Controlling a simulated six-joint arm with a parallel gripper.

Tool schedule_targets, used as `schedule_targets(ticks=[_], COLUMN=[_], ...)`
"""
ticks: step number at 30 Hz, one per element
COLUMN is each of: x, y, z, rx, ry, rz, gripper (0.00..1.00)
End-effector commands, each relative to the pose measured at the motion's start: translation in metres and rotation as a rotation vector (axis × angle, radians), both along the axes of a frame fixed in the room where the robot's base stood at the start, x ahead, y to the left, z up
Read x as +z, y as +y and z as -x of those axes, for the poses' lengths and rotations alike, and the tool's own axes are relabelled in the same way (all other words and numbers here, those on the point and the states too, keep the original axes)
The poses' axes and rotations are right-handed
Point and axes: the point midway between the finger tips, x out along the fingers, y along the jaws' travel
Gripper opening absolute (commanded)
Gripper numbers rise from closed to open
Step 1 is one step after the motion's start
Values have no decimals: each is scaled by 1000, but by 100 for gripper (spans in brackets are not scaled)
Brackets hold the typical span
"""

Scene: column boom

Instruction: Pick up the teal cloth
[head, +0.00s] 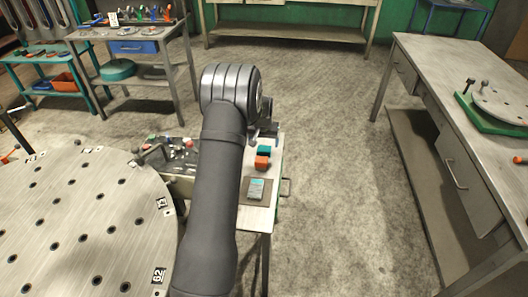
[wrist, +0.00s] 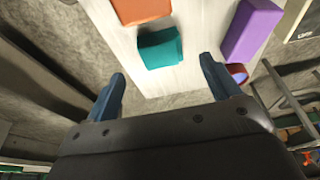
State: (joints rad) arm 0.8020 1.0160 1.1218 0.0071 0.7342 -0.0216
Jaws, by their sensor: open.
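The teal cloth (wrist: 160,48) lies as a small folded pad on the pale table top, near its edge, in the wrist view. In the head view it is a small teal patch (head: 264,150) just in front of my gripper (head: 266,131). My gripper (wrist: 163,74) is open and empty in the wrist view, its two blue-grey fingers on either side of the picture's middle. The cloth shows beyond the fingertips, roughly between them, and apart from them. The height of the fingers above it is hard to tell.
An orange block (wrist: 140,9) lies close beside the cloth. A purple block (wrist: 252,28) lies to the right, with a red and blue thing (wrist: 237,74) below it. A brown mat (head: 246,197) lies nearer on the small table. Floor is open right of that table.

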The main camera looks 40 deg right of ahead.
Motion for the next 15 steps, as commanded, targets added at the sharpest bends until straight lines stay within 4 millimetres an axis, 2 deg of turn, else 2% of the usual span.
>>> schedule_targets(ticks=[5,15], x=[-10,-51], y=[-2,-8], z=[-2,-11], rx=[0,1], ry=[0,0], rz=[0,2], gripper=[82,82])
